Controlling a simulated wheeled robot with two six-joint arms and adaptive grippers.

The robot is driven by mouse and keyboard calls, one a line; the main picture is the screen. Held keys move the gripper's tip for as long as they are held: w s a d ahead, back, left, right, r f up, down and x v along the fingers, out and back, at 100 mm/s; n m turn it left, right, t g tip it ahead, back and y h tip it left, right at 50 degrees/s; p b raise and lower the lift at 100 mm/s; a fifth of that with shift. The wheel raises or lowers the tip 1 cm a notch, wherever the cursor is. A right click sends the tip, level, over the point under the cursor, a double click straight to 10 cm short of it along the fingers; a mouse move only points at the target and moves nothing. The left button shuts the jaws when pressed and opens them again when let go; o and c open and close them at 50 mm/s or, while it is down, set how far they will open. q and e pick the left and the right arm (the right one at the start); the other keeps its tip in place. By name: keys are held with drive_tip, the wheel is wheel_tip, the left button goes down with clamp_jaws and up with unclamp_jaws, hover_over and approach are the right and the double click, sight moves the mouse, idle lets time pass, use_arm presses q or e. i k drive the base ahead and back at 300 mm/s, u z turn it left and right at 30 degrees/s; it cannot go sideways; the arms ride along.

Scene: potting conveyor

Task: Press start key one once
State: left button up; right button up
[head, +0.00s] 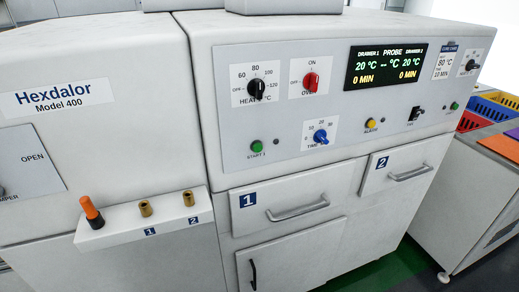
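The green start key one (257,147) sits on the lower left of the machine's control panel, above the label "START 1". It appears as a small round green button, with a small dark dot (277,142) to its right. A second green button (454,106) is at the far right of the same panel. Neither of my grippers shows in the head view.
The panel also carries a black heater knob (256,89), red oven knob (311,82), blue time knob (321,136), yellow button (371,124) and lit display (384,64). Drawer handles (298,212) and a shelf (150,228) with an orange-handled tool (91,211) stick out below.

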sight(257, 147)
drive_tip(key=k, duration=1.35)
drive_tip(key=z, duration=0.35)
drive_tip(key=i, duration=0.9)
drive_tip(key=z, duration=0.8)
